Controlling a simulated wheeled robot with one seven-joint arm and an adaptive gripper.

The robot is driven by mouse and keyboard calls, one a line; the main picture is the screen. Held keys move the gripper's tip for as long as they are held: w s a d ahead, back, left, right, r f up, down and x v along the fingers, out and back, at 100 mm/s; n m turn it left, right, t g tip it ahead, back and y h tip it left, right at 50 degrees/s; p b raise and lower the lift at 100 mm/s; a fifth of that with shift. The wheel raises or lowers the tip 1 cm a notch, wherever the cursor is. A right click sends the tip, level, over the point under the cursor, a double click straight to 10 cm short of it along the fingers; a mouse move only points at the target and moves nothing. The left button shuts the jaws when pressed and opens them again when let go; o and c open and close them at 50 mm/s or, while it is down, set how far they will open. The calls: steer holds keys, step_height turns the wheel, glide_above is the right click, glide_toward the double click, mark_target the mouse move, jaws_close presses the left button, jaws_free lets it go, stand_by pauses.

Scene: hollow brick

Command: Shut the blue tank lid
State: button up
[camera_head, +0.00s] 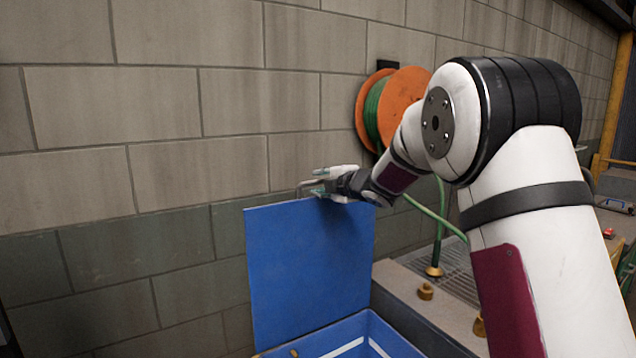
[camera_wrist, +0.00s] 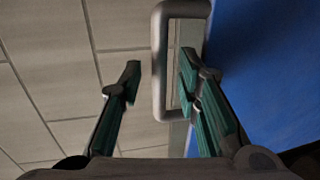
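The blue tank lid (camera_head: 305,265) stands open and upright against the block wall, above the blue tank (camera_head: 385,335). A grey metal handle (camera_wrist: 159,62) is on the lid's edge; it also shows in the head view (camera_head: 303,185). My gripper (camera_head: 318,182) is at the lid's top edge, by the handle. In the wrist view my gripper (camera_wrist: 156,78) is open, with its teal-padded fingers apart. The handle's outer bar appears between the fingers, and the right finger overlaps the handle's loop beside the lid. I cannot tell whether a finger touches it.
An orange reel with a green hose (camera_head: 400,97) hangs on the wall (camera_head: 165,180) behind my arm. A grey ledge with a grating (camera_head: 462,278) and brass fittings (camera_head: 425,291) lies right of the tank. The wall is close behind the lid.

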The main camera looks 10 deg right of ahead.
steer(key=shift+x, duration=0.9)
jaws_close()
